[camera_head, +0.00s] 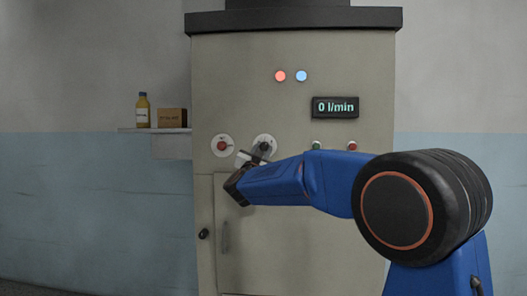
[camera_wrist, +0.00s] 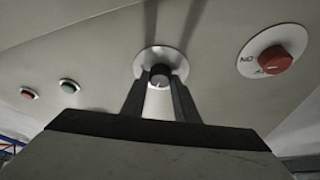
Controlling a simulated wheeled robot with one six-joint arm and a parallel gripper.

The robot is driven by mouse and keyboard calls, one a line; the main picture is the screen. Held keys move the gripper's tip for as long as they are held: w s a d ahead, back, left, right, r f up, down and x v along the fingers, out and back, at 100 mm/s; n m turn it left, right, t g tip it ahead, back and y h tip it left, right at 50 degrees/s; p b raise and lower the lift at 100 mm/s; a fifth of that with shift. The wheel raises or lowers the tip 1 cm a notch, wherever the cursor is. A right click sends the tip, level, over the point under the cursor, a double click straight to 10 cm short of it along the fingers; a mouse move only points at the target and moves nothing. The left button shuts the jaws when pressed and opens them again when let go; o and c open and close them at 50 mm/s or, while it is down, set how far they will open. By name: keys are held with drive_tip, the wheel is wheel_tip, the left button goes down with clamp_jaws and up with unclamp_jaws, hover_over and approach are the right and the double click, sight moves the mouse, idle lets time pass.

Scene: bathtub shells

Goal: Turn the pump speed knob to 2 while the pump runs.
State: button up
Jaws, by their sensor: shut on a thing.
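The pump speed knob (camera_wrist: 160,72) is dark with a pale pointer mark on its face and sits on a round pale dial plate. In the head view its dial (camera_head: 264,141) is on the grey cabinet front, partly covered by my gripper (camera_head: 251,156). In the wrist view the two fingers of my gripper (camera_wrist: 159,84) stand on either side of the knob and are shut on it. The dial's numbers are too small or hidden to read. The display (camera_head: 335,107) reads 0 l/min.
A red rotary switch (camera_head: 222,146) on a white plate sits left of the knob. A green button (camera_head: 316,145) and a red button (camera_head: 352,145) are to the right. A red lamp (camera_head: 280,76) and blue lamp (camera_head: 301,76) are above. A side shelf (camera_head: 140,130) holds a bottle and box.

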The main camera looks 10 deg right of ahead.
drive_tip(key=m+g+h, duration=0.1)
drive_tip(key=m, duration=0.2)
drive_tip(key=m+g, duration=0.1)
drive_tip(key=m, duration=0.2)
drive_tip(key=shift+a+h, duration=0.15)
drive_tip(key=shift+h, duration=0.25)
drive_tip(key=shift+m+g, duration=0.3)
drive_tip(key=shift+m, duration=0.1)
drive_tip(key=o, duration=1.1)
drive_tip(key=shift+r, duration=0.1)
drive_tip(key=shift+c, duration=0.2)
drive_tip(key=v, duration=1.7)
drive_tip(key=shift+f, duration=0.2)
drive_tip(key=shift+a, duration=0.15)
